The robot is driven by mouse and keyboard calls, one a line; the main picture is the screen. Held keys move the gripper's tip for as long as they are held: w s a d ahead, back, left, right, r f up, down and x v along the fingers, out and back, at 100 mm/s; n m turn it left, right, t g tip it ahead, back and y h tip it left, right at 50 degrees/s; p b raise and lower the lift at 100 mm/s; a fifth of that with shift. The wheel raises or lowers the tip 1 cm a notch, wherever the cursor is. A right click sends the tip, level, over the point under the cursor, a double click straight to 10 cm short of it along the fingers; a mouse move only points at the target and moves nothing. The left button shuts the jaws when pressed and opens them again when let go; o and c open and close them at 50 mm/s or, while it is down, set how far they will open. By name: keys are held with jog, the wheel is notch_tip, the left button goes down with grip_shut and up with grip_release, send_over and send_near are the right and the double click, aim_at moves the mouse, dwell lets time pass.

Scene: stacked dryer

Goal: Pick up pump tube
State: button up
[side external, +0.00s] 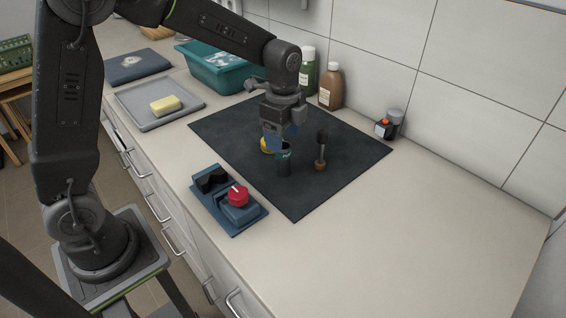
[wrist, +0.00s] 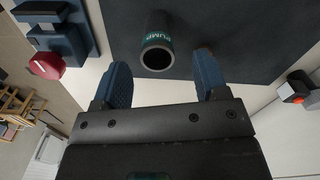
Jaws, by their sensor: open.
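The pump tube (side external: 283,164) is a dark, hollow cylinder with a teal label and stands upright on the dark mat (side external: 345,135). In the wrist view, the pump tube (wrist: 157,42) shows its open rim and part of the word "PUMP". My gripper (side external: 281,138) points down close above the tube in the side view. In the wrist view, the blue fingers of my gripper (wrist: 163,76) are spread apart with nothing between them. The tube's rim lies just beyond the gap between the fingertips.
A dark piece with a brown base (side external: 320,164) stands right of the tube. A yellow item (side external: 265,146) is partly hidden behind my gripper. A blue fixture with a red knob (side external: 238,194) sits at the mat's front-left edge. Bottles (side external: 330,86) stand by the wall. The right counter is clear.

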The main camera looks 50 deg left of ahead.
aim_at(283, 157)
jog(key=shift+s+d+f, duration=0.1)
jog(key=shift+s+f, duration=0.05)
jog(key=shift+f, duration=3.1)
jog(key=c, duration=1.1)
